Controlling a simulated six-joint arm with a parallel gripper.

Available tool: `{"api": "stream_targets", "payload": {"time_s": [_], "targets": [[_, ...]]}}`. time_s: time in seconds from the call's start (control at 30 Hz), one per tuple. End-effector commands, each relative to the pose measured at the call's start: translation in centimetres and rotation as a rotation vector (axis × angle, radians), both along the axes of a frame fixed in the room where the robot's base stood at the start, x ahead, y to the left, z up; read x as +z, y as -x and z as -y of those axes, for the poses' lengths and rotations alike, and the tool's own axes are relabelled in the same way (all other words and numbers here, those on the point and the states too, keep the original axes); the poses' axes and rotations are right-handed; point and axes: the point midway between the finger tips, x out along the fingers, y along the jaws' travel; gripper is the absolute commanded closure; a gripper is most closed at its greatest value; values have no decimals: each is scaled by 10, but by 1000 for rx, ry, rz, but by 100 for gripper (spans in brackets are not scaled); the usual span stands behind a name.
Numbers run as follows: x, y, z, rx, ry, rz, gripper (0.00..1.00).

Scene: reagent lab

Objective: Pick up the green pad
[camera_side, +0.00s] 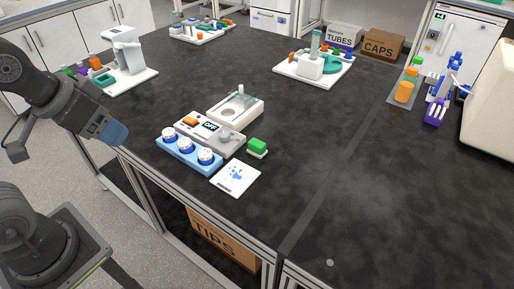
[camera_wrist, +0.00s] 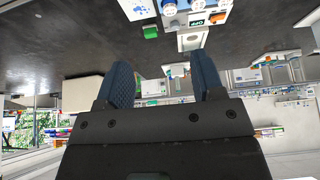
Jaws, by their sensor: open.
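My gripper (camera_side: 117,134) is at the left of the side view, beyond the bench's front left edge and well apart from the pad. In the wrist view its two blue fingers (camera_wrist: 163,80) stand apart with nothing between them.
A grey device with an OFF display (camera_side: 211,130), a blue rack with several white-capped jars (camera_side: 189,155) and a cream box (camera_side: 236,109) stand left of the pad. A white card (camera_side: 235,177) lies in front of it.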

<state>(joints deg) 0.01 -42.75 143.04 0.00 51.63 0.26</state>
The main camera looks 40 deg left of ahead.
Motion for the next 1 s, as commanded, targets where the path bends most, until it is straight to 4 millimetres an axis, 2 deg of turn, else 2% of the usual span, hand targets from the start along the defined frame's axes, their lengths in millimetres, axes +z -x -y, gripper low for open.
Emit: {"api": "stream_targets", "payload": {"time_s": [0.17,0.37,0.57,0.77,0.9,1.0], "targets": [[14,-25,2,-99,-45,-40,38],[32,-94,10,-365,-151,-128,38],[26,-170,23,-656,-243,-212,38],[-7,-244,38,-956,-312,-289,38],[-44,-289,51,-1169,-347,-333,38],[-74,-314,59,-1307,-364,-357,38]]}}
